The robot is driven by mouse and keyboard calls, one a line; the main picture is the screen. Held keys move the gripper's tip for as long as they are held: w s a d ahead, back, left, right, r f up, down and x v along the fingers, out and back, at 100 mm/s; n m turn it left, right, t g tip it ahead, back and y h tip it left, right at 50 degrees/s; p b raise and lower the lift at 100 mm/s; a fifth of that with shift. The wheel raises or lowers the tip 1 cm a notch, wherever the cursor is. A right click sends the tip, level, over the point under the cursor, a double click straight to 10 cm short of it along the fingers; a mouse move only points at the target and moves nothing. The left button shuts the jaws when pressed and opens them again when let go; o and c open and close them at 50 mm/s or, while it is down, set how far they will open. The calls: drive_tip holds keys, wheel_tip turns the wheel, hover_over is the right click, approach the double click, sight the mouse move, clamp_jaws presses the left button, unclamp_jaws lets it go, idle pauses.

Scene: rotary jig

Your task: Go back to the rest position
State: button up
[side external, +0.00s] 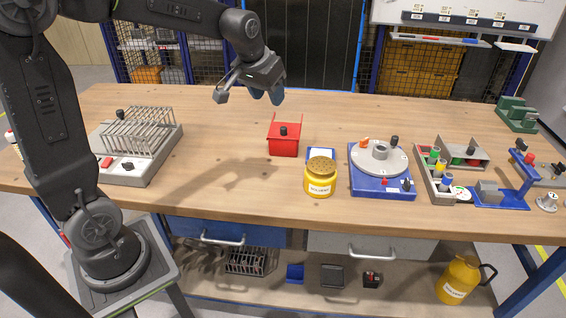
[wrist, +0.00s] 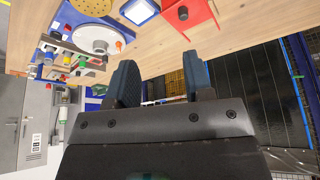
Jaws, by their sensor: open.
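My gripper (side external: 266,95) is raised above the back part of the wooden table, behind and above the red box. Its jaws are open, and nothing shows between the two fingers in the wrist view (wrist: 158,85). The rotary jig (side external: 382,160), a grey disc on a blue base, sits on the table to the right; its pale disc also shows at the upper left of the wrist view (wrist: 92,38). An orange piece and a black knob stand on the disc.
A red box (side external: 284,146) with a black knob, a yellow solvent tin (side external: 320,180) and a blue-edged white pad (side external: 321,154) stand mid-table. A wire rack (side external: 138,135) is at left. A parts tray (side external: 437,186) and a blue fixture (side external: 515,190) are at right. The table's back is clear.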

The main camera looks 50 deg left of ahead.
drive_tip(key=s+d+m, duration=0.1)
drive_tip(key=s+d, duration=0.2)
drive_tip(key=s, duration=0.4)
drive_tip(key=s+d+m+h, duration=0.1)
drive_tip(key=s+d, duration=0.3)
drive_tip(key=s, duration=0.3)
drive_tip(key=s+d+m+t, duration=0.1)
drive_tip(key=s+d, duration=0.3)
drive_tip(key=s, duration=0.3)
drive_tip(key=shift+r, duration=0.2)
